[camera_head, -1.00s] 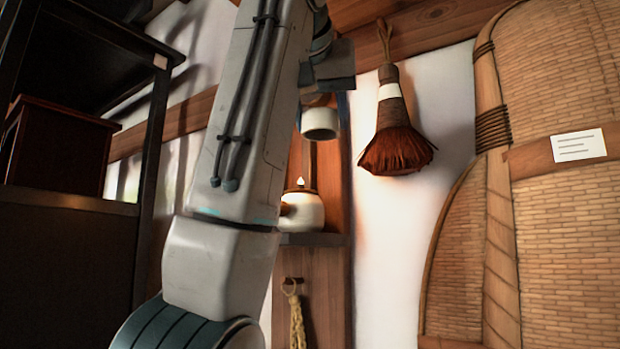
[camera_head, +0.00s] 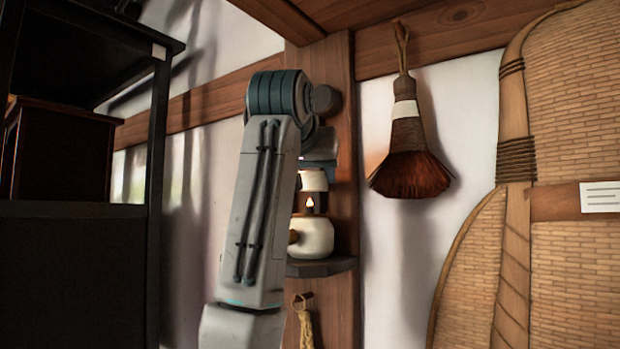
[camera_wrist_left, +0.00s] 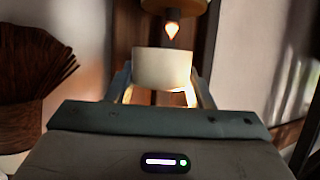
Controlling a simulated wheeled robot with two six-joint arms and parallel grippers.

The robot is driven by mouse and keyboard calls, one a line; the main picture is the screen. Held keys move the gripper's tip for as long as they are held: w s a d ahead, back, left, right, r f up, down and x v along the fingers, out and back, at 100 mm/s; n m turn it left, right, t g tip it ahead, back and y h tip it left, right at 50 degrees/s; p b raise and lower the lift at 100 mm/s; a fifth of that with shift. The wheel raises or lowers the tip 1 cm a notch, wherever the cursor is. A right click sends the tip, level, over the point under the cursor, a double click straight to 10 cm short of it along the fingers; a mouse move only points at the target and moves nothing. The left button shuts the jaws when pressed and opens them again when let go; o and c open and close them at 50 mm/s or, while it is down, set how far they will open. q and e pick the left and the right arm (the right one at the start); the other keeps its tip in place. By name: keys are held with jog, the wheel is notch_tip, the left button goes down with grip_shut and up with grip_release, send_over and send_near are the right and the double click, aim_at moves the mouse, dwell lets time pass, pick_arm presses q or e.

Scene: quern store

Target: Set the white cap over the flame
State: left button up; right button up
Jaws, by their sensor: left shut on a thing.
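The white cap (camera_head: 313,180) is a short cylinder held by my left gripper (camera_head: 318,164), mostly hidden by my arm in the head view. The left wrist view shows the cap (camera_wrist_left: 163,70) between the two fingers. The small orange flame (camera_head: 310,203) burns just below the cap, with a narrow gap between them. The flame also shows in the left wrist view (camera_wrist_left: 172,30), where the scene appears upside down. The flame stands on a round cream lamp (camera_head: 315,237), its left side partly hidden by my arm. My right gripper is out of view.
The lamp stands on a small dark shelf (camera_head: 322,268) on a wooden post (camera_head: 342,120). A brown brush (camera_head: 408,150) hangs to the right, beside large woven panels (camera_head: 570,110). A yellowish cord (camera_head: 305,328) hangs below the shelf. A black rack (camera_head: 155,150) stands left.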

pick_arm(q)
jog(key=shift+w+a, duration=0.1)
jog(key=shift+w, duration=0.25)
jog(key=shift+w+a+f+p, duration=0.1)
jog(key=shift+w+f+p, duration=0.15)
jog(key=shift+f+p, duration=0.25)
jog(key=shift+w+f+p, duration=0.2)
jog(key=shift+f+p, duration=0.05)
jog(key=shift+f, duration=1.1)
jog(key=shift+f, duration=0.2)
jog(key=o, duration=1)
jog(key=shift+c, duration=0.2)
